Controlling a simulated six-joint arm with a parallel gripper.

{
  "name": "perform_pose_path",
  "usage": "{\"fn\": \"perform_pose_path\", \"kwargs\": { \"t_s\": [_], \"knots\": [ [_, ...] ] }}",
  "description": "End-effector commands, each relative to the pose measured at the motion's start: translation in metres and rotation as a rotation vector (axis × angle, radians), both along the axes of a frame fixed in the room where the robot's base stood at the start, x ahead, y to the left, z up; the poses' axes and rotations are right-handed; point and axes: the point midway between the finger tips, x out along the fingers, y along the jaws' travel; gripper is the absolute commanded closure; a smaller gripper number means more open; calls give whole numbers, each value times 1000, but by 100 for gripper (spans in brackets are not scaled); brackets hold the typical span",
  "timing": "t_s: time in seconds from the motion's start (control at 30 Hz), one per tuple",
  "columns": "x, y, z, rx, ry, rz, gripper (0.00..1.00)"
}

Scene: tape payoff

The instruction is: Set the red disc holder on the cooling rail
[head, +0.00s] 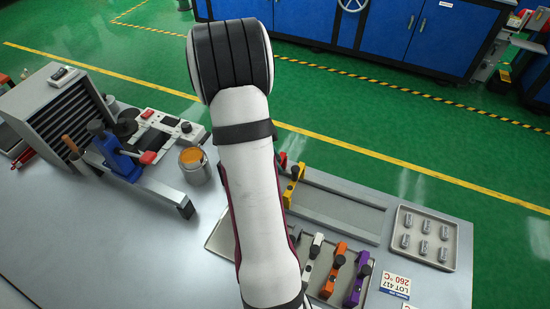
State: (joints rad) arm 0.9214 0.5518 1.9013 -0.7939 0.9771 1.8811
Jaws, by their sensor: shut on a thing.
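My gripper is not in view; my arm crosses the middle of the head view and hides what lies behind it. A small red part (283,160) shows just right of my arm, at the left end of a long grey rail frame (345,208). I cannot tell whether it is the red disc holder. A yellow holder (291,186) stands beside it at the same end of the frame. The rest of the frame to the right looks empty. Whether this frame is the cooling rail is not marked.
White (314,248), orange (335,268) and purple (358,282) holders stand in front of the frame. A tray (450,262) with several metal pieces lies right, near a "LOT 417 260 °C" card (395,285). An orange-filled can (194,168) and blue device (122,158) stand left.

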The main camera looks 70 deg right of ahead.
Motion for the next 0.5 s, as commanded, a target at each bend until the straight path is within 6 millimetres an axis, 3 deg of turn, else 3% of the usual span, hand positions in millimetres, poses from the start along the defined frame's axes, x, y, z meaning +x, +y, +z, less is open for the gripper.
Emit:
{"fn": "perform_pose_path", "kwargs": {
  "t_s": [0.5],
  "knots": [
    [0,0,-6,1,0,0,100]
  ]
}}
